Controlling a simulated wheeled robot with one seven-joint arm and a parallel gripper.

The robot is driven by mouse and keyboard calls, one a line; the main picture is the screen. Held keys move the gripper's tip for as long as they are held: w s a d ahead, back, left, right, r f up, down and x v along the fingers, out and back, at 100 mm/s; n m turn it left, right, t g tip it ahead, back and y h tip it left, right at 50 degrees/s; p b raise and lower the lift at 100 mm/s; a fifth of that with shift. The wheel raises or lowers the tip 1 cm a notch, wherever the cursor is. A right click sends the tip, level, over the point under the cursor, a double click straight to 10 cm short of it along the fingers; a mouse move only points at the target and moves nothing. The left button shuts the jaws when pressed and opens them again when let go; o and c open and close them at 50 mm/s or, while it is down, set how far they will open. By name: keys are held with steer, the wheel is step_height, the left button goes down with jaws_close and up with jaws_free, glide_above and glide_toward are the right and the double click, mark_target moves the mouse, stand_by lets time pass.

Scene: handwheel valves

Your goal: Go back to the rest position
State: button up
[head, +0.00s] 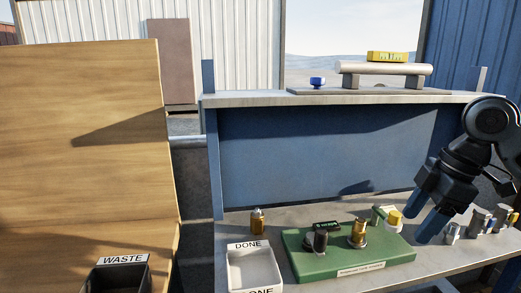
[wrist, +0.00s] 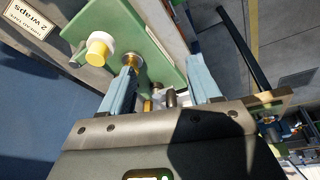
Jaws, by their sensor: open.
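My gripper (head: 426,212) is at the right of the head view, above the bench and to the right of the green board (head: 374,258). Its two blue fingers stand apart with nothing seen held between them. In the wrist view my gripper (wrist: 163,76) is also open, and the green board (wrist: 98,18) lies beyond the fingers. A brass fitting (head: 358,234) and a dark fitting (head: 320,241) stand on the board. A yellow-and-white round piece (head: 394,218) is at the board's back right; it also shows in the wrist view (wrist: 98,48).
A white DONE bin (head: 235,270) and a black WASTE bin (head: 146,275) stand at the front left. A small brass bottle (head: 257,222) is behind the DONE bin. Several grey fittings (head: 478,220) stand at the right. A raised shelf (head: 240,99) carries a pipe (head: 385,69).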

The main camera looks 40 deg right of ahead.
steer(key=w+a+r+m+t+y, duration=0.15)
steer(key=w+a+t, duration=0.25)
steer(key=w+a, duration=0.4)
steer(key=w+a+r+t+y, duration=0.2)
steer(key=w+a+t, duration=0.3)
steer(key=w, duration=0.6)
steer(key=w+a+f+m+t+h, duration=0.1)
steer(key=w+a+m+t+h, duration=0.15)
steer(key=a+m+t, duration=0.65)
steer(key=s+a+f+m+g+h, duration=0.3)
steer(key=s+a+f+g+h, duration=0.15)
steer(key=s+a+f, duration=0.8)
steer(key=s+d+n+g+y, duration=0.1)
steer(key=s+n, duration=0.2)
steer(key=s, duration=0.8)
steer(key=s+d+f+n+y, duration=0.1)
steer(key=s+d+n, duration=0.1)
steer(key=s, duration=0.9)
steer(key=shift+s+d+f+n+g, duration=0.25)
steer(key=shift+d+n+g, duration=0.1)
steer(key=shift+n, duration=0.2)
